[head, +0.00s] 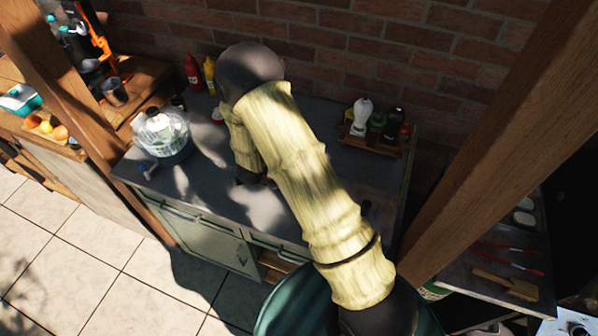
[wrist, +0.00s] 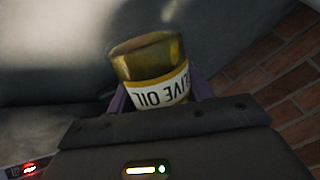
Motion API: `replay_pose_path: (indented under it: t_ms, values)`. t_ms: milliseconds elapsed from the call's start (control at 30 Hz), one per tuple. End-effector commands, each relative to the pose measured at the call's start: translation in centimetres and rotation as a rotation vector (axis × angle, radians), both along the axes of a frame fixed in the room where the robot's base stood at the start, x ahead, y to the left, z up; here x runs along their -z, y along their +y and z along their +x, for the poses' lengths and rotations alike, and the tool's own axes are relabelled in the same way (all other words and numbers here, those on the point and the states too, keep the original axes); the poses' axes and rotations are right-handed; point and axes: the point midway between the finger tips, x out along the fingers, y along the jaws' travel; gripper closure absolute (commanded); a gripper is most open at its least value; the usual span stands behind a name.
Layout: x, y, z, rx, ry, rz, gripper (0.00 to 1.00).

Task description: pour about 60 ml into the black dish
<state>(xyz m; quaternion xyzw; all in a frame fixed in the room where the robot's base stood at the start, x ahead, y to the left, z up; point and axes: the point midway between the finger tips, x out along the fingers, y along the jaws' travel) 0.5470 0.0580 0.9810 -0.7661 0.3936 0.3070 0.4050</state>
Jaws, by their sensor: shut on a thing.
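My gripper (wrist: 160,92) is shut on an olive oil bottle (wrist: 148,63) in the wrist view. The bottle is yellow-brown with a white label that reads as part of "OLIVE OIL", upside down in the picture. Its wide rounded end faces up in the picture, and the rest is hidden by my gripper. In the head view my arm covers the middle of the counter, and the bottle cannot be made out there. I cannot make out the black dish for certain in either view. Whether any liquid is flowing does not show.
The grey counter (head: 190,190) stands against a brick wall. A glass bowl (head: 163,135) is at its left. Red (head: 194,73) and yellow (head: 210,75) bottles stand at the back. A wooden rack (head: 368,142) of several small bottles is at the back right. A wooden post is at the right.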

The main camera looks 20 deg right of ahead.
Motion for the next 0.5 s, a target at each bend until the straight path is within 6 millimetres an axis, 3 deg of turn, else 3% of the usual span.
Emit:
replay_pose_path:
  t_ms: [500]
  values:
    - [-0.79,-0.26,0.04,-0.003,-0.02,-0.117,0.79]
